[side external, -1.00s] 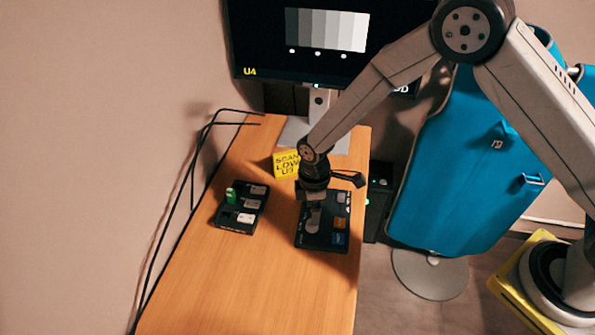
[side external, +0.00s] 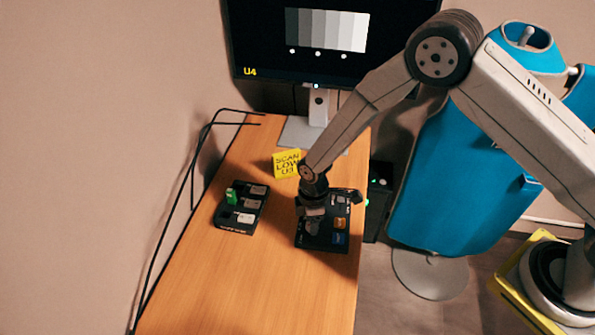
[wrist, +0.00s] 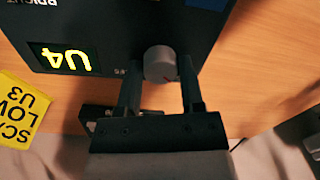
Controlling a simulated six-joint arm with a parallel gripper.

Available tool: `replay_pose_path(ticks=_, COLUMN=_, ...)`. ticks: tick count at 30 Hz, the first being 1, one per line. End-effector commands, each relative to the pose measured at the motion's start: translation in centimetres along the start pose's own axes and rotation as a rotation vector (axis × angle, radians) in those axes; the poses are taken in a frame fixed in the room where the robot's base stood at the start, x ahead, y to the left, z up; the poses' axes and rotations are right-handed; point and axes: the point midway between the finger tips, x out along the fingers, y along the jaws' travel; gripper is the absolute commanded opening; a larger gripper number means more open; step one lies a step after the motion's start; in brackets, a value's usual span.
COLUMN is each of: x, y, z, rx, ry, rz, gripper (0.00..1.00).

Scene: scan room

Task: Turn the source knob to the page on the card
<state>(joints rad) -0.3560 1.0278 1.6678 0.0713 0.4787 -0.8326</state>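The source knob (wrist: 160,62) is a grey round knob near the edge of a black control box (wrist: 110,30). The box's lit window (wrist: 66,60) reads U4. In the wrist view my gripper (wrist: 160,75) has its two fingers apart, one on each side of the knob, with a small gap showing at each side. The yellow card (wrist: 14,110) reads SCAN LOW U3; in the side view the card (side external: 287,163) stands behind the box. The monitor (side external: 318,30) also shows U4. In the side view my gripper (side external: 312,222) hides the knob.
A black tray (side external: 236,228) with pale pieces and a green piece (side external: 231,196) lies left of the control box. The monitor stand (side external: 318,105) is behind. A blue padded thing (side external: 450,190) stands right of the table. The table's front (side external: 250,290) is clear.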

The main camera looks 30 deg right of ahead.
Motion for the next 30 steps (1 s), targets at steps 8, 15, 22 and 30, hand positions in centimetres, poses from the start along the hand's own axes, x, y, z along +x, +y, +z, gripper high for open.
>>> replay_pose_path(ticks=8, x=-0.03, y=0.0, z=0.01, rx=0.001, ry=0.0, rz=0.0, gripper=0.0)
replay_pose_path(ticks=15, x=-0.04, y=0.01, z=0.02, rx=0.034, ry=0.002, rz=0.0, gripper=0.0)
replay_pose_path(ticks=22, x=-0.05, y=0.01, z=0.03, rx=0.135, ry=0.007, rz=-0.001, gripper=0.0)
replay_pose_path(ticks=30, x=-0.05, y=0.0, z=0.08, rx=0.343, ry=0.016, rz=-0.001, gripper=0.0)
